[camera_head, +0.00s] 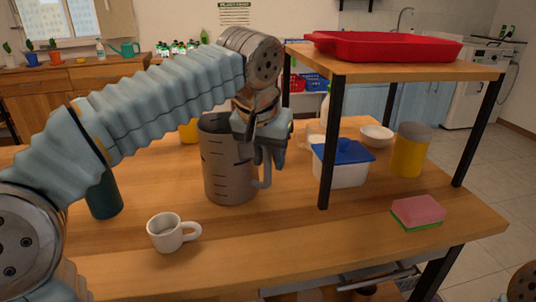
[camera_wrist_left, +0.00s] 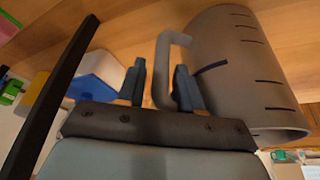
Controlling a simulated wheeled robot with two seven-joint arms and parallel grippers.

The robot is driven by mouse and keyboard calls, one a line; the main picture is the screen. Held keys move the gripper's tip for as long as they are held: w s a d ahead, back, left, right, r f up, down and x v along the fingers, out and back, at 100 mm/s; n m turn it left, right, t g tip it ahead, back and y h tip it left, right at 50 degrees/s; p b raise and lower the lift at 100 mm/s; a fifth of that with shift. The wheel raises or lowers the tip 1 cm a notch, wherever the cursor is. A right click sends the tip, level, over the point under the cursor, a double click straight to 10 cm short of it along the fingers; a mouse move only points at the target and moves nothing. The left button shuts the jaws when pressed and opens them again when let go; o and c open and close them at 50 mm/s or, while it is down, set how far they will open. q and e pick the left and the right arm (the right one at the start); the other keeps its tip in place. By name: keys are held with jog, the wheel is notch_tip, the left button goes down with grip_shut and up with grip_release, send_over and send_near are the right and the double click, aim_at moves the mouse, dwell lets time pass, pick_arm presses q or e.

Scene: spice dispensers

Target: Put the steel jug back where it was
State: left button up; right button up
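The steel jug (camera_head: 228,170) is a grey cylinder with dark measuring marks, standing upright on the wooden table with its handle (camera_head: 266,176) toward the right. My left gripper (camera_head: 265,158) points down at the handle side, close to the jug's wall. In the left wrist view the jug (camera_wrist_left: 245,75) fills the right side. My left gripper (camera_wrist_left: 160,78) shows two fingers apart there, with the handle (camera_wrist_left: 163,72) between them and a small gap at the left finger. My right gripper is not in view.
A white mug (camera_head: 168,233) stands in front of the jug, and a dark green container (camera_head: 104,197) is at left. A shelf leg (camera_head: 328,150), a blue-lidded box (camera_head: 342,165), a yellow canister (camera_head: 410,152) and a sponge (camera_head: 418,210) are at right. A red tray (camera_head: 385,46) tops the shelf.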

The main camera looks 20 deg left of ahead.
pick_arm(q)
jog(key=shift+o, duration=0.5)
jog(key=shift+r, duration=0.25)
jog(key=p+v, duration=0.3)
jog(key=v, duration=0.9)
jog(key=shift+f, duration=0.1)
dwell(0.4)
